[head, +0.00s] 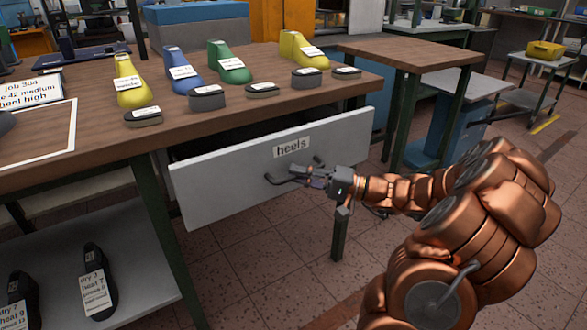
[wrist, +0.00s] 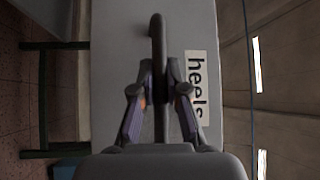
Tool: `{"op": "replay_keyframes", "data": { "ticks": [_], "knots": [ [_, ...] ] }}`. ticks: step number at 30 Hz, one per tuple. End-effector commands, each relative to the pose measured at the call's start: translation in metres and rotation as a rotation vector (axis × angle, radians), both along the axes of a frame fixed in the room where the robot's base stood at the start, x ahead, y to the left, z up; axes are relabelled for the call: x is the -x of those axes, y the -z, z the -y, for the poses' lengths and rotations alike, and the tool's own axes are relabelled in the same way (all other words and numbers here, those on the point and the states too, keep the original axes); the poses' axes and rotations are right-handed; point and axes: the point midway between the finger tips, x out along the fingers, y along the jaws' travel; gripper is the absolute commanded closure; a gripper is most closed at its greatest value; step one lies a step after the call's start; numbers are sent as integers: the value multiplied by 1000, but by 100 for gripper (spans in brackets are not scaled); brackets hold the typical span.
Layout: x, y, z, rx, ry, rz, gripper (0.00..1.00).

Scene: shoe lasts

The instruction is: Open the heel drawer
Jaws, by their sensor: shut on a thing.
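The heel drawer (head: 235,182) has a light grey front with a label reading "heels" (head: 292,147). It stands out from under the wooden bench top, partly open, with a dark gap behind its front. Its dark bar handle (head: 275,179) sticks out below the label. My gripper (head: 318,176) is at the handle, shut on it. In the wrist view the handle (wrist: 157,40) runs between the two fingers of my gripper (wrist: 160,105), and the label (wrist: 197,85) shows sideways beside it. The drawer's inside is mostly hidden.
On the bench top (head: 190,105) stand yellow, blue and green shoe lasts with several dark heel pieces before them. A lower shelf (head: 120,270) holds black shoes. A green bench leg (head: 170,240) stands left of the drawer. The tiled floor before the drawer is free apart from my arm.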

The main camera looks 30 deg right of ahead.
Motion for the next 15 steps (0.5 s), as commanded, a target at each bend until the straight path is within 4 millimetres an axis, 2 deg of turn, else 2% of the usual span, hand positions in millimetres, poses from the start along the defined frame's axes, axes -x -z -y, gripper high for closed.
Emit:
{"op": "replay_keyframes", "data": {
  "ticks": [1, 6, 15],
  "knots": [
    [14, 2, 1, 1, 6, 4, 100],
    [56, 2, 2, 1, 7, 2, 100],
    [119, 1, 0, 2, 5, 0, 100]
  ]
}}
